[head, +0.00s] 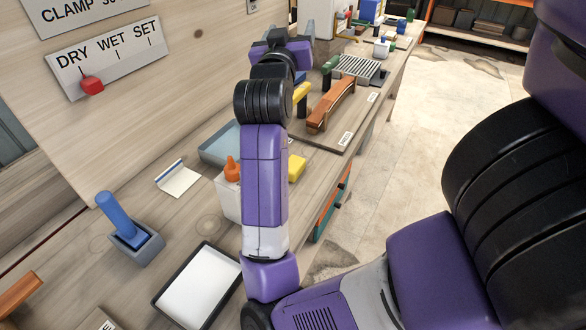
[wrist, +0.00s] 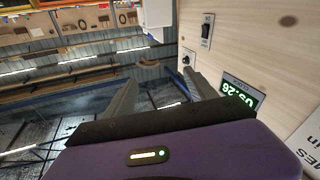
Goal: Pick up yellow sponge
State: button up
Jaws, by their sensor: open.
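A yellow block that looks like the sponge (head: 297,168) lies on the workbench in the head view, just right of my arm's forearm, which hides part of it. It does not show in the wrist view. My gripper (wrist: 162,92) is open and empty in the wrist view, its two grey fingers spread apart. In the head view my gripper end lies farther along the bench, well beyond the sponge, and its fingers are hidden.
A curved wooden piece (head: 331,106) lies on a board beyond the sponge. A black-rimmed tray (head: 199,288) is in front. A panel with a green display (wrist: 238,96) faces the wrist camera.

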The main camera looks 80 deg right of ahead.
jog(key=s+d+f+m+g+y, duration=0.2)
jog(key=s+f+m+g+y, duration=0.1)
jog(key=s+f, duration=0.15)
jog(key=m+y, duration=0.3)
jog(key=y, duration=0.9)
send_near(293, 163)
jog(key=shift+x, duration=1.2)
jog(key=shift+w+f+b, duration=0.1)
jog(key=shift+f+b, duration=0.15)
jog(key=shift+b, duration=0.05)
jog(key=x, duration=0.7)
jog(key=shift+d+f, duration=0.1)
jog(key=shift+f, duration=0.05)
jog(key=shift+c, duration=0.3)
jog(key=c, duration=1.4)
